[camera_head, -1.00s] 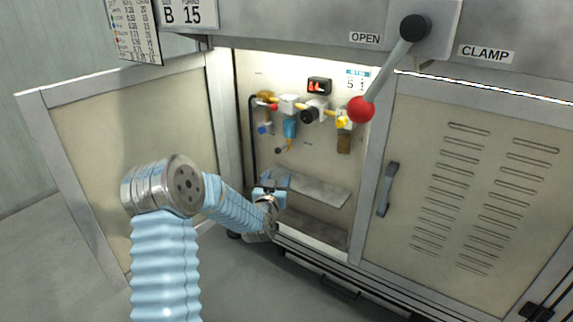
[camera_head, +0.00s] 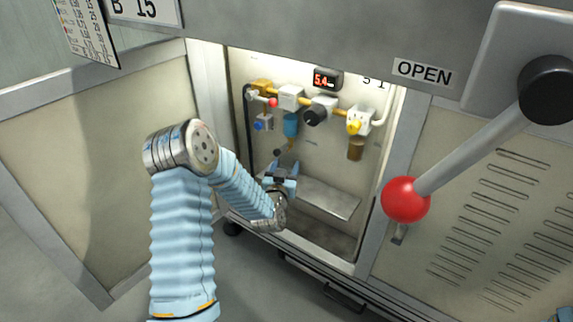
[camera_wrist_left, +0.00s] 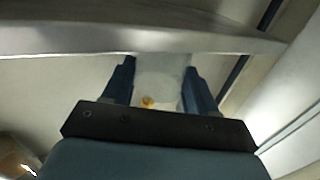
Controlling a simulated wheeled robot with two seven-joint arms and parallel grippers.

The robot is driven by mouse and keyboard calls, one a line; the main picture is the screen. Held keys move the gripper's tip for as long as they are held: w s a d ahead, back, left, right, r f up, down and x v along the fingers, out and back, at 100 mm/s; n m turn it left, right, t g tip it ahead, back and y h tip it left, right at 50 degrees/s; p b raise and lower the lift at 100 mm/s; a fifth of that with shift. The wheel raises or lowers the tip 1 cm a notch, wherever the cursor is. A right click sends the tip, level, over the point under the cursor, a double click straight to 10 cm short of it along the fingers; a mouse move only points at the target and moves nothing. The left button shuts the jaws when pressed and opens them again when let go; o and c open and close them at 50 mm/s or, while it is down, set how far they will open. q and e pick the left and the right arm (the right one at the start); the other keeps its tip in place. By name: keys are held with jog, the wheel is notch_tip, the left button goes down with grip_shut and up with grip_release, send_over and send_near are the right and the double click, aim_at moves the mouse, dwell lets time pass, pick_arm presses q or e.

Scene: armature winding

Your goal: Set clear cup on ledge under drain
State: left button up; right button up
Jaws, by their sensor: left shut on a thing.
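My left gripper (camera_head: 281,170) reaches into the open cabinet, at the left end of the metal ledge (camera_head: 325,198) and below the blue filter bowl (camera_head: 291,125) whose drain points down. In the left wrist view my left gripper (camera_wrist_left: 158,84) is shut on a clear cup (camera_wrist_left: 158,75), pale and see-through between the two dark fingers. A small yellow-orange spot shows at the cup. A grey metal bar, probably the ledge (camera_wrist_left: 90,40), crosses the wrist view just beyond the fingers. I cannot tell whether the cup touches it. In the head view the cup is not discernible. My right gripper is out of view.
Above the ledge run a black knob (camera_head: 314,116), a yellow valve part (camera_head: 354,127), an amber bowl (camera_head: 356,149) and a red display (camera_head: 324,80). The red-balled clamp lever (camera_head: 405,199) hangs at the right. The open door (camera_head: 90,160) stands left. The ledge's right part is clear.

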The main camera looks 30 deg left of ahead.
pick_arm(q)
jog(key=shift+f, duration=0.15)
jog(key=shift+f, duration=0.1)
jog(key=shift+f, duration=0.1)
jog(key=o, duration=1)
